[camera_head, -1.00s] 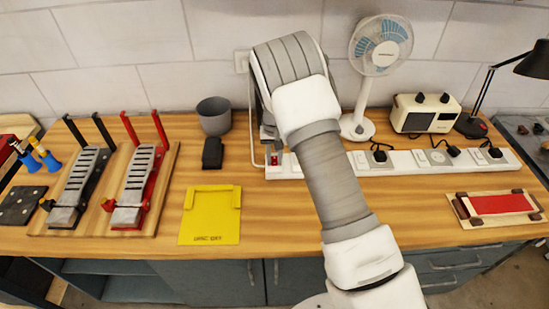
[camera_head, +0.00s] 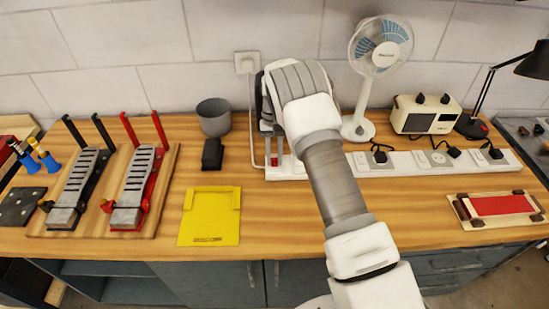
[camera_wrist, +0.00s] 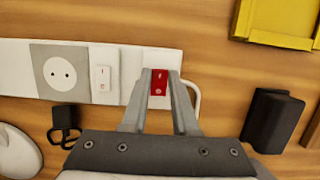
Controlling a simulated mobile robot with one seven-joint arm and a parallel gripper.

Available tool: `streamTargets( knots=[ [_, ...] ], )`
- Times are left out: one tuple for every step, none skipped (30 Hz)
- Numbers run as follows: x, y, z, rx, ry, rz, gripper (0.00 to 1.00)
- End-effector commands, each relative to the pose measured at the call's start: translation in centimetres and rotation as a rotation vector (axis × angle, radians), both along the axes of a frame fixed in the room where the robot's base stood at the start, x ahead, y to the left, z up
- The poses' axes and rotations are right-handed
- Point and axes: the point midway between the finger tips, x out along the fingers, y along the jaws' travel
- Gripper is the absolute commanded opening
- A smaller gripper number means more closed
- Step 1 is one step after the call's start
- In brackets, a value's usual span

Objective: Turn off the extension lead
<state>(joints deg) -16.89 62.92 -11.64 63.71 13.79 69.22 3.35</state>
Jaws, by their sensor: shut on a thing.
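The extension lead (camera_head: 405,165) is a long white strip of sockets along the back of the bench. Its left end, with a red switch (camera_wrist: 159,82), also shows in the wrist view (camera_wrist: 112,60). My gripper (camera_wrist: 160,76) is at this end, its two fingers on either side of the red switch and closed on it. In the head view my gripper (camera_head: 272,158) points down at the strip's left end, and my arm covers part of the strip. I cannot tell which way the switch is tipped.
Black plugs (camera_head: 379,155) sit in the strip at right. Behind it stand a fan (camera_head: 378,50), a radio (camera_head: 425,113) and a lamp (camera_head: 470,126). A black block (camera_head: 212,153), grey cup (camera_head: 214,117) and yellow tray (camera_head: 210,220) lie to the left. The front middle is clear.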

Motion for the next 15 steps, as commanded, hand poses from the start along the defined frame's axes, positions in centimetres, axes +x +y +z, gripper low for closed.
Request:
streamTargets(
  knots=[
    [0.02,0.06,0.01,0.001,0.002,0.0,0.0],
    [0.03,0.06,0.03,0.001,0.003,0.0,0.0],
    [0.02,0.06,0.05,0.001,0.003,0.0,0.0],
    [0.01,0.06,0.05,0.001,0.003,0.0,0.0],
    [0.01,0.06,0.06,0.001,0.003,0.0,0.0],
    [0.02,0.05,0.06,0.001,0.003,0.0,0.0],
    [0.01,0.05,0.06,0.001,0.003,0.0,0.0],
    [0.01,0.05,0.06,0.001,0.003,0.0,0.0],
    [0.01,0.05,0.06,0.001,0.002,0.0,0.0],
    [0.01,0.05,0.06,0.001,0.002,0.0,0.33],
    [0.01,0.05,0.07,0.001,0.002,0.0,0.38],
    [0.01,0.04,0.06,0.001,0.002,0.0,0.45],
    [0.01,0.04,0.06,0.001,0.002,0.0,0.51],
    [0.01,0.03,0.06,0.001,0.002,0.0,0.56],
    [0.01,0.02,0.06,0.001,0.002,0.0,0.57]
  ],
)
